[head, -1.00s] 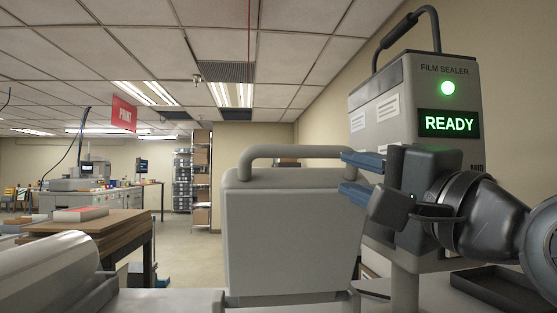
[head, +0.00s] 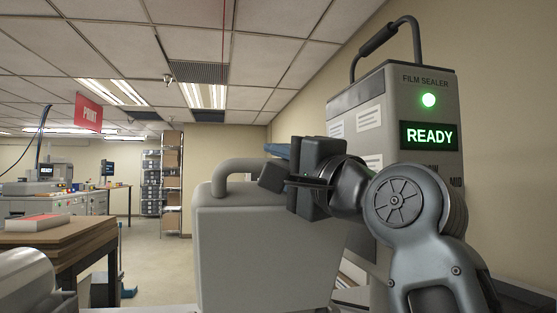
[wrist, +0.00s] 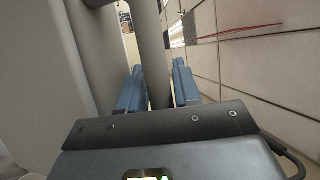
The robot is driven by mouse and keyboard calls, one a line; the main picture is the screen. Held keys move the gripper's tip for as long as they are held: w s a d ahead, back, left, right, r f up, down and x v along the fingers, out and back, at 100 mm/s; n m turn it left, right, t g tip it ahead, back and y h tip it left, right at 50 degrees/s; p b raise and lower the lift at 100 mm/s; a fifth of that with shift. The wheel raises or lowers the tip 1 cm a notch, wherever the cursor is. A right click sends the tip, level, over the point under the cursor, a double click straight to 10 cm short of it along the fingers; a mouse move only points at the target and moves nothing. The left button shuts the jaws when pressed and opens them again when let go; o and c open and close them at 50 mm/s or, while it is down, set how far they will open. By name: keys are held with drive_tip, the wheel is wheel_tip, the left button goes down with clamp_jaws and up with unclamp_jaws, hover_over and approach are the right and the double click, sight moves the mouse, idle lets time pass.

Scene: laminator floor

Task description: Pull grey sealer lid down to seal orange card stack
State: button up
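The grey sealer lid (head: 265,250) stands raised, with a grey bar handle (head: 235,163) along its top. The film sealer (head: 395,110) stands at the right with a green light and a READY screen. My gripper (head: 277,152) is at the right part of the handle, its far side hidden by its own body. In the wrist view, the two blue fingers of my gripper (wrist: 158,88) are apart, with the handle bar (wrist: 152,50) running between them. Narrow gaps seem to show beside the bar. No orange card stack is visible in either view.
A wooden-topped table (head: 60,238) at the left bears a small red-and-white stack (head: 38,222). A shelf rack (head: 172,180) stands far back. A wall is close on the right.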

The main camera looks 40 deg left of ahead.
clamp_jaws()
idle(0.5)
